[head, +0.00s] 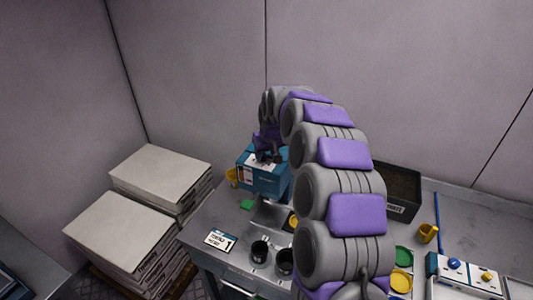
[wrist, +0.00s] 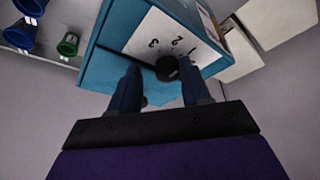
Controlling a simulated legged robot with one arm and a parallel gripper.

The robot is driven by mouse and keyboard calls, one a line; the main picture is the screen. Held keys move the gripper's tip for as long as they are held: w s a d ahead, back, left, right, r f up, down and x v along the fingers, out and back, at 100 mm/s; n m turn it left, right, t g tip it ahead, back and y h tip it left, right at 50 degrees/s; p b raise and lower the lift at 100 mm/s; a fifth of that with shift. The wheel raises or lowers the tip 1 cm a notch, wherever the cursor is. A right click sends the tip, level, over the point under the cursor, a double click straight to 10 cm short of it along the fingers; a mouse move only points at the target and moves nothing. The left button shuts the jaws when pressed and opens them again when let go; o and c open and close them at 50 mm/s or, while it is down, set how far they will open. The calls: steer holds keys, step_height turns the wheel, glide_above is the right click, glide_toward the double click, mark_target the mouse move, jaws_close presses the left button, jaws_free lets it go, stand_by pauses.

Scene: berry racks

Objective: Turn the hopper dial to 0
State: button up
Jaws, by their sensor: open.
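The hopper is a teal box (head: 265,182) at the back left of the metal table in the head view. In the wrist view its teal body (wrist: 108,67) fills the upper middle, with a white dial plate (wrist: 140,38) marked 1, 2 and 3. The black dial knob (wrist: 167,68) sits near the plate's lower edge. A 0 mark is not visible, and I cannot tell the dial's setting. My gripper (wrist: 160,78) is open, its two dark fingers either side of the knob; contact is unclear. In the head view my gripper (head: 268,154) is small, dark and just above the hopper.
White stacks (head: 160,172) stand left of the table. A number card (head: 220,240), black cups (head: 260,251) and a green piece (head: 248,204) lie near the hopper. A black bin (head: 402,211) and a control box (head: 463,275) are to the right. My arm hides the table's middle.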

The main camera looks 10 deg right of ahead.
steer(key=shift+w+a+f, duration=0.1)
steer(key=shift+a+f, duration=0.05)
steer(key=shift+a, duration=0.55)
steer(key=shift+c, duration=0.4)
steer(key=shift+a, duration=0.1)
steer(key=shift+c, duration=0.9)
steer(key=shift+d, duration=0.5)
steer(key=c, duration=0.4)
steer(key=shift+a, duration=0.15)
jaws_close()
